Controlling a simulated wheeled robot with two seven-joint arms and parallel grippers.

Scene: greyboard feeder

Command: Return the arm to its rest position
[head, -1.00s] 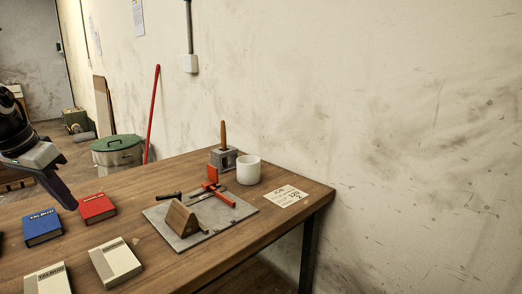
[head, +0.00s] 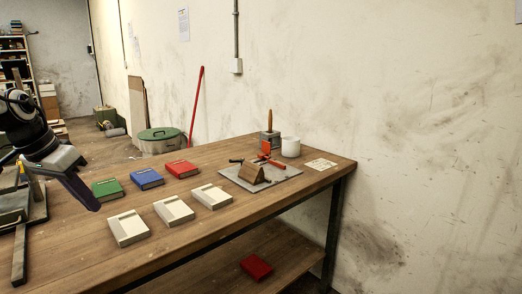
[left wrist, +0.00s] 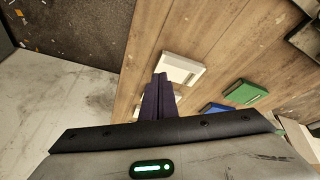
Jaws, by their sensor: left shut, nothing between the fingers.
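My left gripper (head: 84,194) comes in from the left in the head view, above the left part of the wooden table (head: 190,240). It is shut, with nothing between its fingers. In the left wrist view the dark purple fingers (left wrist: 158,97) lie close together over the table's edge, beside a white box (left wrist: 180,68). My right gripper is in neither view.
White boxes (head: 128,228), a green (head: 107,188), a blue (head: 146,178) and a red box (head: 182,168) lie on the table. A grey plate (head: 284,174) with a wooden block, a white cup (head: 290,147) and a card (head: 320,164) are farther right. A red box (head: 256,267) lies on the lower shelf.

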